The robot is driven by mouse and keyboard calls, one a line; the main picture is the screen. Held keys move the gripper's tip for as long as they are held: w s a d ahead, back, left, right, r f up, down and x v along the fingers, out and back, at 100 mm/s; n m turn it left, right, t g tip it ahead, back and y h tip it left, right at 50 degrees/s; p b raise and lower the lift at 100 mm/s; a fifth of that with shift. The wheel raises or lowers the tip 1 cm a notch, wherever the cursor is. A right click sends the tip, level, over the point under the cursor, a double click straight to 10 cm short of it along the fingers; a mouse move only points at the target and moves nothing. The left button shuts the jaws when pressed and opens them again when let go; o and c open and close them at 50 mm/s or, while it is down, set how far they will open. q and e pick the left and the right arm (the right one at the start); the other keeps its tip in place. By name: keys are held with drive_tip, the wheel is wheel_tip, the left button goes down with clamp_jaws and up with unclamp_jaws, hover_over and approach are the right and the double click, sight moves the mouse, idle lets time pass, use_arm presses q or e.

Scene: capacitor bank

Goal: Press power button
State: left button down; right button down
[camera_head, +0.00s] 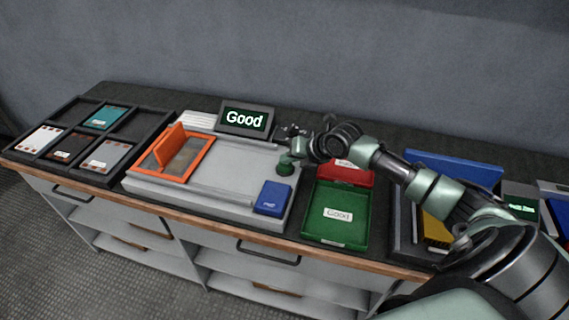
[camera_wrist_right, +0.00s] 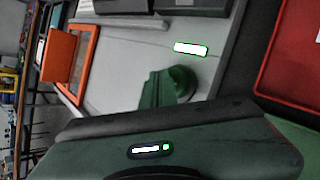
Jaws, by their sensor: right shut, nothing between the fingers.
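A grey flat machine (camera_head: 225,172) lies on the bench with an orange frame and raised orange lid (camera_head: 172,155) at its left. I cannot tell which of these is the power button. My right gripper (camera_head: 291,134) is shut and empty, above the machine's back right part, close to the green piece. Contact is unclear. My left gripper is out of view.
A display reading "Good" (camera_head: 245,118) stands behind the machine. A blue block (camera_head: 273,197) sits at its front right. A green tray (camera_head: 335,230) and a red tray (camera_head: 345,172) stand to the right. A dark divided tray (camera_head: 125,130) with cards is at the left.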

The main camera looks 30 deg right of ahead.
sight(288, 166)
drive_tip(key=shift+f, duration=0.15)
idle(0.3)
drive_tip(key=shift+f+b, duration=0.35)
drive_tip(key=shift+b, duration=0.05)
idle(0.4)
drive_tip(key=shift+r+p, duration=0.3)
drive_tip(key=shift+r, duration=0.3)
wheel_tip(288, 166, up, 6)
drive_tip(key=p, duration=0.4)
drive_tip(key=shift+p, duration=0.3)
